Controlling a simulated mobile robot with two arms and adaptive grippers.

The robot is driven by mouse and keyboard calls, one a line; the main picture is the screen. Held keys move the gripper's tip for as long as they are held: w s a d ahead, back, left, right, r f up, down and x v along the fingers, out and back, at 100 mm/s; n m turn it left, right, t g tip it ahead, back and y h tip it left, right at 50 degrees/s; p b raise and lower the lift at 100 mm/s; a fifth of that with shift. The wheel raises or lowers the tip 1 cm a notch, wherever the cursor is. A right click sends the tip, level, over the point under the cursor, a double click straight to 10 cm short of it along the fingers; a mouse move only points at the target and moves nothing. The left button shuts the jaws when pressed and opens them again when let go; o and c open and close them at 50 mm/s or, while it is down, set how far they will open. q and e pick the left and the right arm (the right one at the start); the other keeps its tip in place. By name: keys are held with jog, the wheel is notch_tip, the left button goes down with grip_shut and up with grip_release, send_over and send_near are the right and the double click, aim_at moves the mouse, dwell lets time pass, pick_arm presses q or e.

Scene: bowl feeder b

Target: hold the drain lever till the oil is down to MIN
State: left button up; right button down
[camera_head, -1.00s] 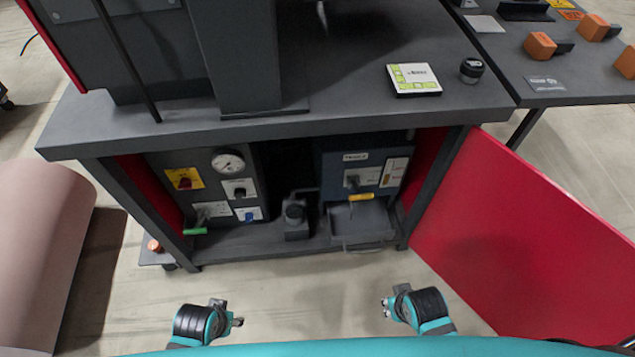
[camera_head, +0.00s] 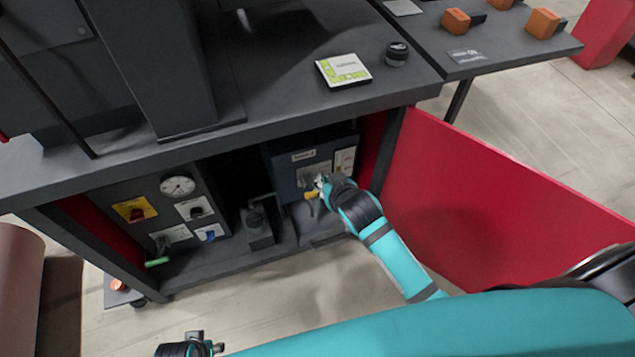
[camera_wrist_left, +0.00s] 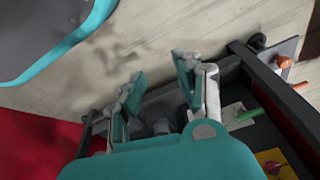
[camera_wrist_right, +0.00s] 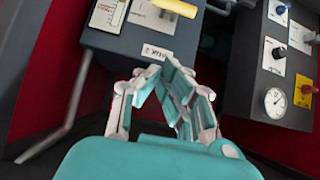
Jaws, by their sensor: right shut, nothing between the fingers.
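The drain lever with a yellow handle (camera_head: 311,195) is on the front of the blue-grey tank unit (camera_head: 283,180) under the bench. It also shows at the top edge of the right wrist view (camera_wrist_right: 175,7). My right gripper (camera_head: 321,183) is shut and empty, close in front of the unit by the lever; I cannot tell whether they touch. A pale gauge plate (camera_head: 344,160) is at the unit's right; its oil level is too small to read. My left gripper (camera_head: 205,345) is low at the front; its fingers are apart in the left wrist view (camera_wrist_left: 158,85).
The red cabinet door (camera_head: 500,205) stands open on the right, beside my right arm. Left of the unit are a dark panel with a dial (camera_head: 178,186), a red-yellow switch (camera_head: 135,210) and a green-handled lever (camera_head: 157,262). A small pump-like block (camera_head: 257,228) stands between them.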

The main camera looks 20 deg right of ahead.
aim_at(312, 187)
pick_arm(q)
jog(key=shift+w, duration=0.25)
pick_arm(e)
jog(key=shift+w+r, duration=0.1)
